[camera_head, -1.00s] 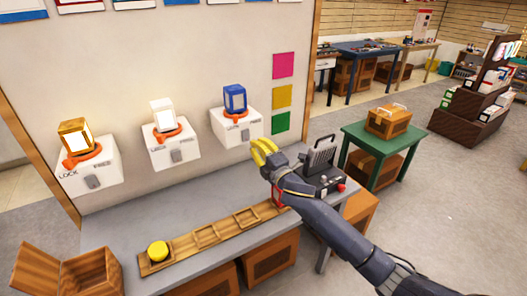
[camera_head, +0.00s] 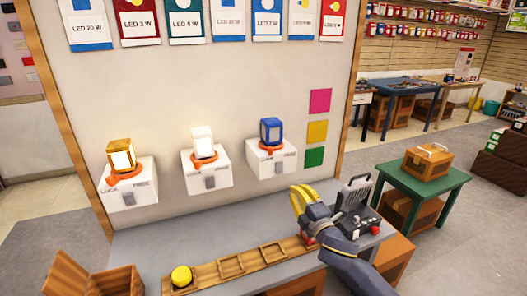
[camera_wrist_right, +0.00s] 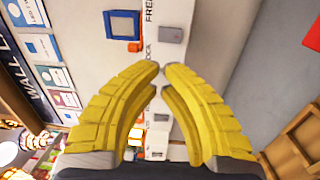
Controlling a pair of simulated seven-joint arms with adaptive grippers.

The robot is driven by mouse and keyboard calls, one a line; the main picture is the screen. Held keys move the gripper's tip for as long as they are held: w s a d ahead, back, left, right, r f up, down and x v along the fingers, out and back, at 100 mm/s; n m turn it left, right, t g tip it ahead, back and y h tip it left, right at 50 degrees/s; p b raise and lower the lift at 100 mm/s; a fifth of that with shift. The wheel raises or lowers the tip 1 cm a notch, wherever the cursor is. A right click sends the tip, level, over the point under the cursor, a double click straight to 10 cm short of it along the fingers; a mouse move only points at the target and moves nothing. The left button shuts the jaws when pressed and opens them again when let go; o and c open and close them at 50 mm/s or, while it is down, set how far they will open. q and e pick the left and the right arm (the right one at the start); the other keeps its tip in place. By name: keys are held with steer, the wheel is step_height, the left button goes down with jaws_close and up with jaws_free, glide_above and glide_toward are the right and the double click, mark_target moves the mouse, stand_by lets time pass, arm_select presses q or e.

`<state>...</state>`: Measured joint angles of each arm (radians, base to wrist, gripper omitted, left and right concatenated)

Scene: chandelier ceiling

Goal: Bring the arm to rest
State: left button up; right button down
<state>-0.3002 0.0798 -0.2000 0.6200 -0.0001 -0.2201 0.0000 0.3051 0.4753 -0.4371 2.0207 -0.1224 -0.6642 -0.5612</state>
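My right gripper (camera_head: 297,200) is in front of the wall panel, below and right of the blue lamp, above the right end of the bench. In the right wrist view its yellow fingers (camera_wrist_right: 160,68) nearly meet at the tips, with nothing seen between them. My left gripper is in neither view. A gold-framed lamp (camera_head: 121,155), a white lamp (camera_head: 203,143) and a blue lamp (camera_head: 271,131) sit in orange rings on white wall boxes. The gold one glows brightly. The blue lamp also shows in the right wrist view (camera_wrist_right: 122,25).
The grey bench (camera_head: 140,247) carries a wooden slotted tray (camera_head: 208,272) with a yellow round piece (camera_head: 181,276) and a black device (camera_head: 357,215). An open wooden box (camera_head: 75,275) stands at the left. A green table (camera_head: 440,186) bears a wooden case (camera_head: 428,160).

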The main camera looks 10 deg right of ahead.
steer(key=s+d+f+m+g+h, duration=0.2)
steer(key=s+f+m+g+h, duration=0.15)
steer(key=s+f, duration=0.55)
steer(key=s+d+f+m+g+h, duration=0.2)
steer(key=s+d+f+m, duration=0.15)
steer(key=s+f, duration=0.5)
steer(key=s+d+f+m+g+h, duration=0.1)
steer(key=s+d+f+m+g, duration=0.15)
steer(key=s, duration=0.45)
steer(key=s+d+f+m+g+h, duration=0.1)
steer(key=s+f, duration=0.2)
steer(key=s, duration=0.4)
steer(key=s+d+f+m+g+h, duration=0.1)
steer(key=s+d+f+m+g, duration=0.1)
steer(key=s, duration=0.5)
steer(key=s+a+f+g+y, duration=0.2)
steer(key=a+f, duration=0.1)
steer(key=f, duration=1.3)
steer(key=s+a+f+g+y, duration=0.1)
steer(key=a+f, duration=0.2)
steer(key=f, duration=1.2)
steer(key=s+f+m+g+y, duration=0.2)
steer(key=s+f+m+g, duration=0.1)
steer(key=s+f, duration=1.8)
steer(key=shift+s, duration=0.6)
steer(key=shift+m, duration=0.25)
